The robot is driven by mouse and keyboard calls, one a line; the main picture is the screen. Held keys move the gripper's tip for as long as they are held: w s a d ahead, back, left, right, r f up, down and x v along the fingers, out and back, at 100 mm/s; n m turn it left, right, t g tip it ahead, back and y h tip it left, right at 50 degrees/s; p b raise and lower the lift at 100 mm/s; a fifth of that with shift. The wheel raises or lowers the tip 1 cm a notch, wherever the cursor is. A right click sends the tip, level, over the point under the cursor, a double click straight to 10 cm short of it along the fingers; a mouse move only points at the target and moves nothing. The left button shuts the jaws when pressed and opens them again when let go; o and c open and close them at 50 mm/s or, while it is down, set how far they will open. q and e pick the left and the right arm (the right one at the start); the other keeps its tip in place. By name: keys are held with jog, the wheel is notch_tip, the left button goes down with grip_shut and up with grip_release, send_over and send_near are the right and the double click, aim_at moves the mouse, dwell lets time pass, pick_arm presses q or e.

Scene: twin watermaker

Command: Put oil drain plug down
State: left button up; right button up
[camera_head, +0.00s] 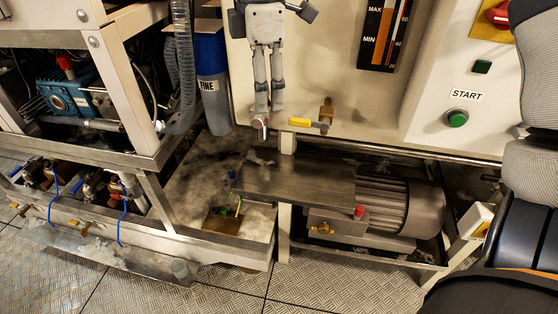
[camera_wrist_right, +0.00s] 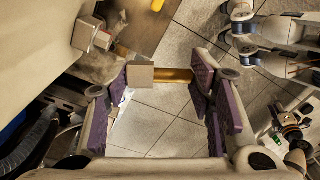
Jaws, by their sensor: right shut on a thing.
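My right gripper (camera_head: 264,112) hangs with its fingers pointing down in front of the beige machine panel in the head view. In the right wrist view its purple-padded fingers (camera_wrist_right: 163,77) are shut across the oil drain plug (camera_wrist_right: 174,75), a brass cylinder with a grey square block at its left end. The plug spans the gap between the pads, with tiled floor behind it. In the head view the plug cannot be made out clearly at the fingertips. My left gripper is not identifiable.
A yellow-handled valve (camera_head: 303,122) with a brass fitting (camera_head: 326,111) sits just right of the gripper. Below are a flat metal plate (camera_head: 300,183) and a grey motor (camera_head: 400,206). A blue FINE filter (camera_head: 212,85) stands to the left. Open tiled floor (camera_head: 335,292) lies in front.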

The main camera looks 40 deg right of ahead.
jog(key=r+n, duration=0.2)
jog(key=w+d+r+n, duration=0.1)
jog(key=shift+d+r, duration=0.1)
jog(key=shift+r, duration=0.3)
jog(key=shift+r+n, duration=0.2)
jog(key=shift+n, duration=0.2)
jog(key=b, duration=0.2)
send_over(270, 182)
notch_tip(270, 182, down, 23)
jog(key=shift+f, duration=0.2)
notch_tip(270, 182, down, 4)
jog(key=shift+r, duration=0.1)
jog(key=shift+f, duration=0.35)
pick_arm(q)
jog(key=s+f+g, duration=0.1)
jog(key=s+f, duration=0.1)
jog(key=shift+s+f, duration=0.25)
jog(key=shift+f, duration=0.05)
pick_arm(e)
jog(key=shift+c, duration=0.4)
jog(key=o, duration=1.2)
